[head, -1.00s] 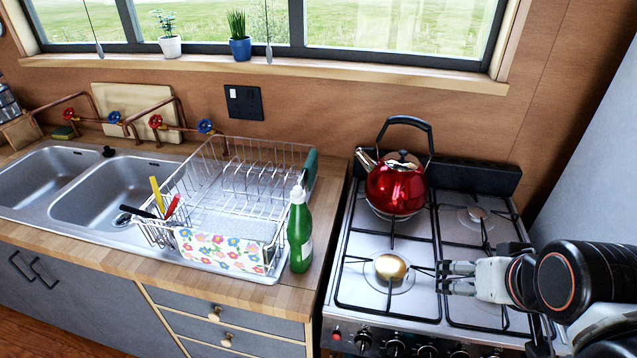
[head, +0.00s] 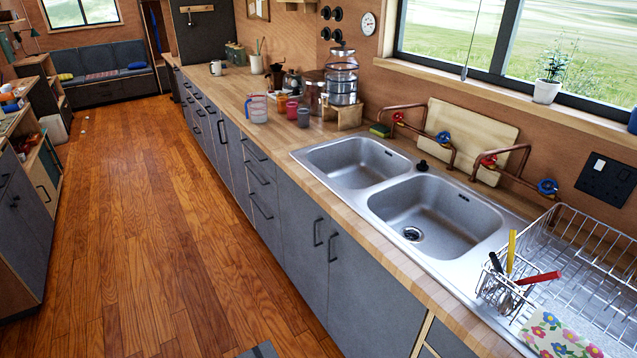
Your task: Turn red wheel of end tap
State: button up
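Two copper-pipe taps stand behind the double sink (head: 440,222). The far tap (head: 425,116) has a red wheel (head: 398,118) on its left and a blue wheel (head: 443,138) on its right. The near tap (head: 505,165) has a red wheel (head: 488,161) on its left and a blue wheel (head: 547,187) on its right. The far tap's red wheel is the one nearest the far end of the sink. My gripper is out of view.
A wire dish rack (head: 590,262) with utensils stands at the lower right. A wooden board (head: 468,135) leans behind the taps, and a sponge (head: 379,130) lies by the far tap. The wooden floor (head: 150,210) left of the counter is mostly clear.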

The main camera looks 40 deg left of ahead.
aim_at(398, 118)
jog(key=j+u, duration=0.1)
jog(key=j, duration=0.45)
jog(key=j+u, duration=0.1)
jog(key=j, duration=0.45)
jog(key=i+j+u, duration=0.15)
jog(key=j, duration=0.4)
jog(key=j+u, duration=0.1)
jog(key=j, duration=0.45)
jog(key=i+j+u, duration=0.1)
jog(key=j, duration=0.4)
jog(key=i, duration=0.05)
